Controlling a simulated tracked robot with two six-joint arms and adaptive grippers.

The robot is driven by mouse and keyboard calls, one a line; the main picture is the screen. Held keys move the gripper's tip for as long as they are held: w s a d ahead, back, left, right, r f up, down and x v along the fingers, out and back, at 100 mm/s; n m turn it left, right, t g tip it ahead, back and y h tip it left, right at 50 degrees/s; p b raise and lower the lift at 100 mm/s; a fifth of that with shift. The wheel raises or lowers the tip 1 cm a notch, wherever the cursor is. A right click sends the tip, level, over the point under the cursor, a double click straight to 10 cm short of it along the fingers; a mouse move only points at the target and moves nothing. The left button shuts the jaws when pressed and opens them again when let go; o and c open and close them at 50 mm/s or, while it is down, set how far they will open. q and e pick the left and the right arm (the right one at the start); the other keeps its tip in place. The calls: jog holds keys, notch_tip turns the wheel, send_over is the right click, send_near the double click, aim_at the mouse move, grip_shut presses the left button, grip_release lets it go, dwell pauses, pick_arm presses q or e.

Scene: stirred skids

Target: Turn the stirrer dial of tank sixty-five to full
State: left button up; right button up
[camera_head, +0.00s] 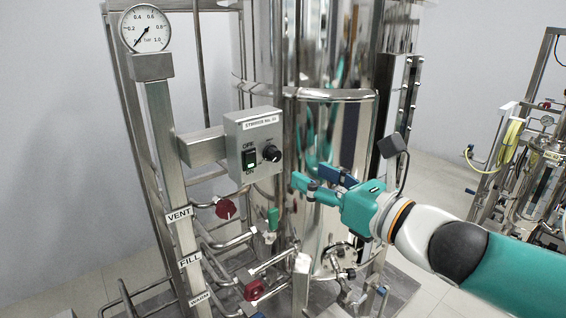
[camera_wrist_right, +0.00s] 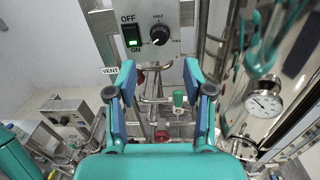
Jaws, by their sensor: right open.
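The stirrer box (camera_head: 252,143) is a grey metal control box on the frame in front of the steel tank (camera_head: 315,130). Its label's number is too small to read surely. The black dial (camera_head: 271,153) sits right of a green-lit switch (camera_head: 249,159). In the right wrist view the dial (camera_wrist_right: 159,35) lies beyond the fingertips; its white mark seems to point lower left, away from the right-hand marking. My right gripper (camera_head: 310,185) is open and empty, right of and below the dial, apart from it. My left gripper is out of view.
A pressure gauge (camera_head: 145,28) stands on the post at upper left. Red valve handles (camera_head: 226,209) and a green one (camera_head: 273,219) sit on pipes below the box. Another skid (camera_head: 530,165) stands at right. Floor between the skids is clear.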

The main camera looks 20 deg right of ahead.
aim_at(277, 158)
jog(key=x, duration=0.8)
jog(key=shift+w+a+p, duration=0.15)
jog(key=shift+w+p, duration=0.1)
jog(key=shift+p, duration=0.15)
grip_shut()
